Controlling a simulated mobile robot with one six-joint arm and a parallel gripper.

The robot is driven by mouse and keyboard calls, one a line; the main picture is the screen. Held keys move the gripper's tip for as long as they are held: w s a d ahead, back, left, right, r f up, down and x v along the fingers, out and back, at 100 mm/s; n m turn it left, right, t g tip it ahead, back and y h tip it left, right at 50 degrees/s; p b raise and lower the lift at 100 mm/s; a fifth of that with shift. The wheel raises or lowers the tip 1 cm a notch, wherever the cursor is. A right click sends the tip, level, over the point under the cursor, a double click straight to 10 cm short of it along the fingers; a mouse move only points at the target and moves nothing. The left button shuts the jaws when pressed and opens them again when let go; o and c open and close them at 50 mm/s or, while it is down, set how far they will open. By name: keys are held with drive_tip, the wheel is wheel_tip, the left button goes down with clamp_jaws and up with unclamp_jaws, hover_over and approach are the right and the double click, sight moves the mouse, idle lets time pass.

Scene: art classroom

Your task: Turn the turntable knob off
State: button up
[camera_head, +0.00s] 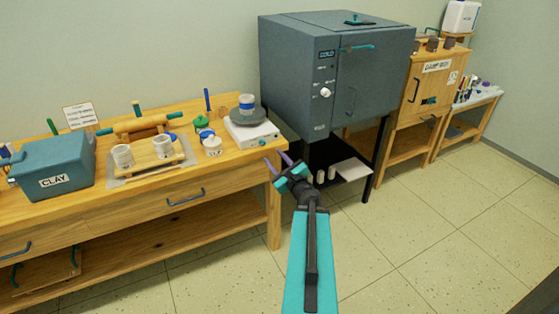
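The turntable (252,133) is a white box with a dark grey round plate (240,115) on top, at the right end of the wooden workbench. A white cup with a blue band (246,105) stands on the plate. A small teal knob (262,142) sits on the front face of the turntable, near its right side; its setting is too small to tell. My gripper (276,159) has two purple fingers spread apart with nothing between them. In the picture it is just below and right of the knob, by the bench's right corner, apparently not touching it.
The workbench (225,173) also holds a teal CLAY bin (55,165), a rolling pin (140,125), cups on a board and small jars. A dark grey kiln (290,65) stands close to the right. Open floor (420,235) lies in front.

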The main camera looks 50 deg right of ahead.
drive_tip(key=shift+s+a+r+p, duration=0.2)
drive_tip(key=shift+s+p, duration=0.3)
drive_tip(key=shift+p, duration=1.5)
drive_tip(key=shift+p+v, duration=0.55)
drive_tip(key=shift+v, duration=0.85)
drive_tip(key=shift+f, duration=0.15)
